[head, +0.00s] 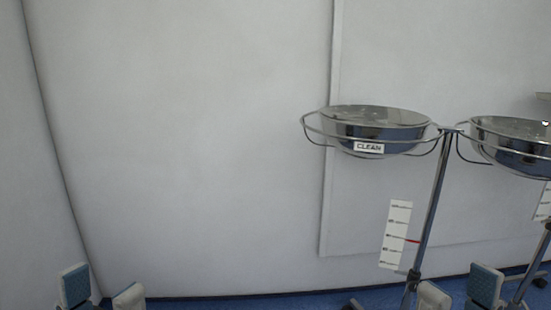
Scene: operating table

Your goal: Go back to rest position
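My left gripper (102,292) shows at the bottom left edge, with only its two fingertips in view. The fingertips stand apart, with nothing between them. My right gripper (460,289) shows at the bottom right edge, in front of the stand's lower part. Its two fingertips are also apart, with no object held between them. The rest of both arms is out of view.
A metal basin (375,134) labelled CLEAN sits in a ring on a pole stand (431,215). A second basin (515,150) is at the right edge. A white scale card (396,235) hangs by the pole. A pale wall (190,150) fills the left.

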